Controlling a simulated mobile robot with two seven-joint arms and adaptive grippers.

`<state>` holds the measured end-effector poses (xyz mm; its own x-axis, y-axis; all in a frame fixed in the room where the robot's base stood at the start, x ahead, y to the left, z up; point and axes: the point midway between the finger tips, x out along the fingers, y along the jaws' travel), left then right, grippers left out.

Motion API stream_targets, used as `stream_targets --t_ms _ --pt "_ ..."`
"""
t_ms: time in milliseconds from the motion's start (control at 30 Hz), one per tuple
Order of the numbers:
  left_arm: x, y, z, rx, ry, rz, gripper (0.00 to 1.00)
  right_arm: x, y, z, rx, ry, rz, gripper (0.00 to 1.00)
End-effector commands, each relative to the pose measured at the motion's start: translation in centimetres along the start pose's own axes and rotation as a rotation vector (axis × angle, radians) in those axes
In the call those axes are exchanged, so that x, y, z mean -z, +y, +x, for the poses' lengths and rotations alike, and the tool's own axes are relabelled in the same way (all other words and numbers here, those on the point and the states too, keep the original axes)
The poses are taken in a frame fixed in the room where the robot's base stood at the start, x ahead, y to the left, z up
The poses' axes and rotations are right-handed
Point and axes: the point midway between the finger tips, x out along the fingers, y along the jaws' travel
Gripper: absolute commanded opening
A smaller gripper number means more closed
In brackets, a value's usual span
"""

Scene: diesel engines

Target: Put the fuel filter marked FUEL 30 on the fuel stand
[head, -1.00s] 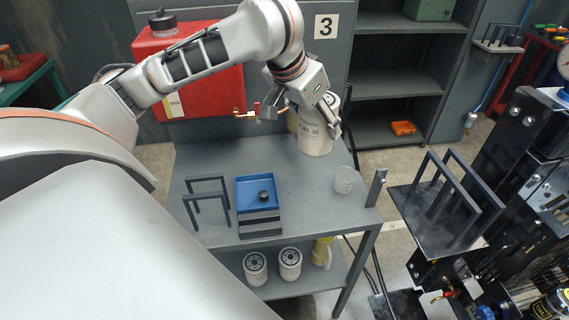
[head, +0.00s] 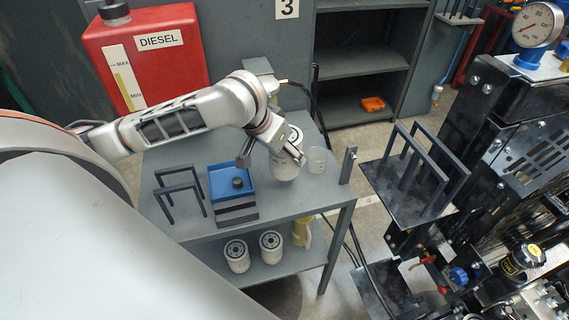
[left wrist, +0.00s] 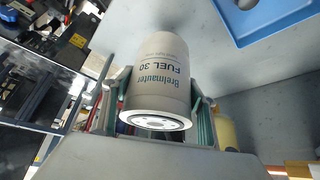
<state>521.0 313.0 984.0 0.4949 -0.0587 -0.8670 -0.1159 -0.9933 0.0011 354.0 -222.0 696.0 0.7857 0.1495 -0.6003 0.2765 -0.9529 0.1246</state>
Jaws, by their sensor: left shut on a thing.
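The white fuel filter marked FUEL 30 (left wrist: 160,75) fills the middle of the left wrist view, its print readable. It also shows in the head view (head: 286,165), over the bench near the beaker. My left gripper (head: 272,152) is shut around its sides, one finger on each side in the left wrist view (left wrist: 158,108). Whether its base touches the bench is hard to tell. A dark frame stand (head: 180,190) is on the bench at left, and another (head: 415,165) is on a plate at right; no label shows which is the fuel stand.
The grey bench (head: 300,205) also bears a blue tray (head: 215,182) with a black cap and a clear beaker (head: 317,160). White filters (head: 237,255) and a yellow container stand on its lower shelf. A red diesel tank (head: 160,75) is behind; the engine is at right.

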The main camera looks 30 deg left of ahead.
Motion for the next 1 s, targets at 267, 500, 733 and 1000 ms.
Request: stream_targets --t_ms 267,500,733,1000 --pt "-1.3 0.0 2.2 0.000 -0.002 -0.002 0.26 -0.1 0.3 -0.1 -0.001 -0.001 -0.010 0.40" --pt "-2.4 -0.1 4.3 0.001 0.002 -0.001 0.26 -0.3 0.4 -0.1 0.001 -0.004 -0.014 0.40" --pt "-2.4 -0.1 4.3 0.001 0.003 0.000 0.26 -0.3 0.1 -0.2 0.003 -0.005 -0.010 0.40" --pt "-2.6 0.0 4.5 0.000 0.000 0.000 0.74 -0.2 -0.2 -0.1 0.004 -0.004 -0.001 0.40"
